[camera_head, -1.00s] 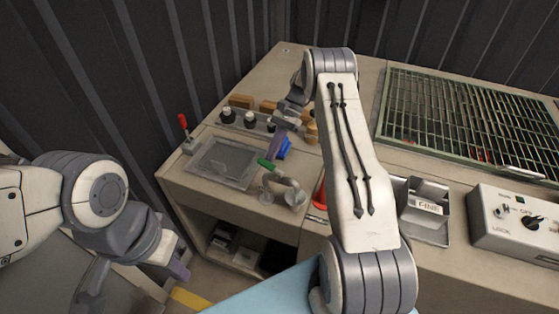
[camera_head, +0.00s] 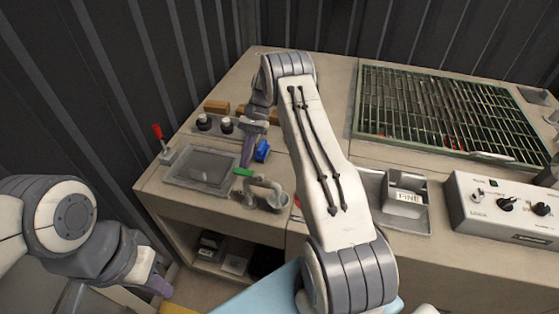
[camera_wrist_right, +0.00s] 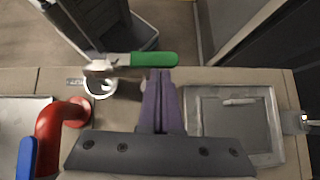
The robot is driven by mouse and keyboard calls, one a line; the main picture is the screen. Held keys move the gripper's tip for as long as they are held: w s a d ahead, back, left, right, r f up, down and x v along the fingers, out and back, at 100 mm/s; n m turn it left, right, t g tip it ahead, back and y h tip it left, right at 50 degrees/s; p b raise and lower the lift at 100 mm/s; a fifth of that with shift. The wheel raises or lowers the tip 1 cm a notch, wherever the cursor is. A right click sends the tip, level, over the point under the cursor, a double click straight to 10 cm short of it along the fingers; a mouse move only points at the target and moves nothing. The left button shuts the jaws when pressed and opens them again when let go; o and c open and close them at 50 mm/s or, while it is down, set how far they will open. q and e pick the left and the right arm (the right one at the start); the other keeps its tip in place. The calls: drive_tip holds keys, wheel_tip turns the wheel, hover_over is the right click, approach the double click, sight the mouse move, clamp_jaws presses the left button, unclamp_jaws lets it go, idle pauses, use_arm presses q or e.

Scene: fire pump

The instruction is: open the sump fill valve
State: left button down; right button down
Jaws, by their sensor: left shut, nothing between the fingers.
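The valve with the green lever handle (camera_head: 243,172) sits on a bent grey pipe (camera_head: 268,190) at the front edge of the bench. In the right wrist view the green handle (camera_wrist_right: 145,58) lies crosswise, just beyond my purple fingertips. My right gripper (camera_wrist_right: 160,76) has its fingers together, with nothing visible between them. Its tips are at the handle's near side; I cannot tell whether they touch. In the head view my right gripper (camera_head: 246,160) points down beside the handle. My left gripper (camera_head: 160,286) is shut and empty, low at the left, away from the bench.
A blue handle (camera_head: 262,150) on a red pipe (camera_wrist_right: 60,125) stands close by. A shallow grey tray (camera_head: 203,167), a red-tipped lever (camera_head: 158,132) and black knobs (camera_head: 204,121) are left of my right gripper. A grating (camera_head: 450,115) and control box (camera_head: 505,208) lie right.

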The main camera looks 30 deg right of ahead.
drive_tip(key=b+v, duration=0.2)
drive_tip(key=v, duration=0.5)
drive_tip(key=shift+r, duration=0.2)
drive_tip(key=shift+w+d, duration=0.1)
idle(0.4)
